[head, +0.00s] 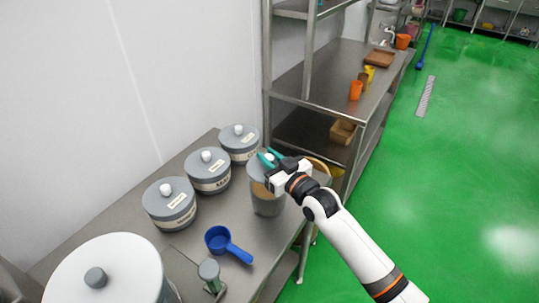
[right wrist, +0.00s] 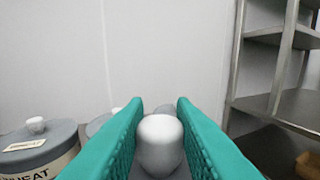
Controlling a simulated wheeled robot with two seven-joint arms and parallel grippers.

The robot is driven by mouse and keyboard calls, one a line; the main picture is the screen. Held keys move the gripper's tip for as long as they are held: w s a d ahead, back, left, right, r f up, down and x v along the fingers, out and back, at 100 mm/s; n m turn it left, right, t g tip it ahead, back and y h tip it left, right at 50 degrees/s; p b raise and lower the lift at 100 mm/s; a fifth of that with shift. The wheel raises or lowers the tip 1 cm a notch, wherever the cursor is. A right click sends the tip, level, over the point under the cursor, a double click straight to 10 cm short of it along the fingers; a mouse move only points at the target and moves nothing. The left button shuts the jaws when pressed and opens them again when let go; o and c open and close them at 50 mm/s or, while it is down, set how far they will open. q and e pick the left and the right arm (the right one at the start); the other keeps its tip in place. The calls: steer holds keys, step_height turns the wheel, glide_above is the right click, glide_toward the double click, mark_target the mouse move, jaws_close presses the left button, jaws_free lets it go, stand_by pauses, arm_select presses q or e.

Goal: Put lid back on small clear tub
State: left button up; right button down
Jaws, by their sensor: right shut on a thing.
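The small clear tub (head: 268,204) stands on the steel table near its right edge, with brownish contents showing through its wall. Its grey lid (head: 257,174) is at the tub's mouth, partly hidden by my gripper; I cannot tell whether it is fully seated or just above the rim. My right gripper (head: 269,157) is over the lid, its teal fingers shut on the lid's white knob (right wrist: 160,143), which sits between both fingers in the right wrist view. My left gripper is not in view.
Several grey-lidded canisters, including one (head: 170,207) and another (head: 208,175), stand left of the tub. A blue scoop (head: 222,241) lies in front of it. A large white-lidded container (head: 122,270) is at front left. A steel shelf rack (head: 330,75) rises behind.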

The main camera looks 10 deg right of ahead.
step_height(320, 180, down, 4)
steer(key=b, duration=0.2)
steer(key=shift+r+b, duration=0.15)
steer(key=shift+b, duration=0.15)
steer(key=shift+f+b, duration=0.5)
steer(key=shift+f, duration=0.3)
steer(key=shift+p, duration=0.4)
steer(key=shift+f, duration=0.15)
stand_by(0.9)
stand_by(0.6)
